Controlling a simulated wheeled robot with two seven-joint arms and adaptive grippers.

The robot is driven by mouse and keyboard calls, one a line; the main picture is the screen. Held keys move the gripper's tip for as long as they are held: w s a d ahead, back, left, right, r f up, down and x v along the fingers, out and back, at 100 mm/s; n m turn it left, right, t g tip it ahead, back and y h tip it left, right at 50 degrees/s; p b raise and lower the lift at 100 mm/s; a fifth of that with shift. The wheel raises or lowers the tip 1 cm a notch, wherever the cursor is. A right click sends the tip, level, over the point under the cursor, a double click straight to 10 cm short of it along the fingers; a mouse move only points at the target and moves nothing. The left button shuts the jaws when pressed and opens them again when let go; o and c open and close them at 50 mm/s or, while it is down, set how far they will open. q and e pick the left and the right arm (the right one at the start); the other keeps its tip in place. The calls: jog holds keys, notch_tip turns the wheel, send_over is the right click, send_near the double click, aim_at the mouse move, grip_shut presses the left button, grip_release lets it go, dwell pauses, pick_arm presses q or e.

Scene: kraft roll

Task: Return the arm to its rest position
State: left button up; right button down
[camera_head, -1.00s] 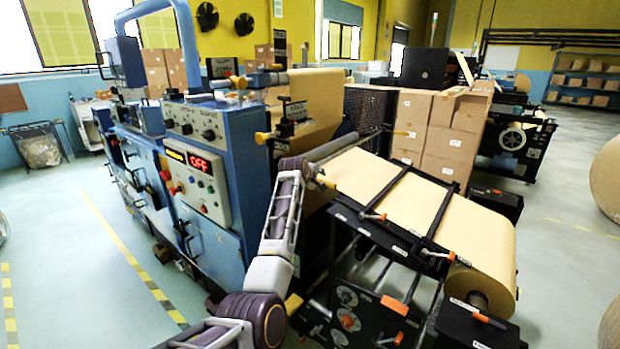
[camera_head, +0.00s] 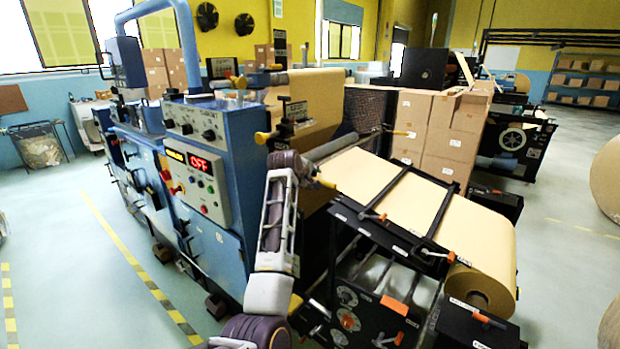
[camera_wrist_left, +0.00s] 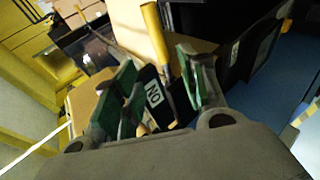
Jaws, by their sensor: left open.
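My left arm (camera_head: 272,240) rises from the bottom of the head view, between the blue control cabinet (camera_head: 225,235) and the kraft paper unwinder. Its wrist end is near the roller's yellow handle, and the gripper fingers are hard to make out there. In the left wrist view my left gripper (camera_wrist_left: 162,78) is open, with green pads on both fingers. Between and beyond the fingers show a black label with white letters (camera_wrist_left: 153,93) and a yellow bar (camera_wrist_left: 155,35). I cannot tell whether the fingers touch them. My right gripper is not in view.
A kraft roll (camera_head: 485,265) sits on the black unwinder frame, its sheet (camera_head: 385,190) running up left. The cabinet display (camera_head: 205,165) reads OFF. Stacked cartons (camera_head: 435,130) stand behind. Open floor (camera_head: 70,250) lies at the left, with yellow-black tape.

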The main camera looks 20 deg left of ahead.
pick_arm(q)
jog(key=shift+s, duration=0.1)
dwell(0.5)
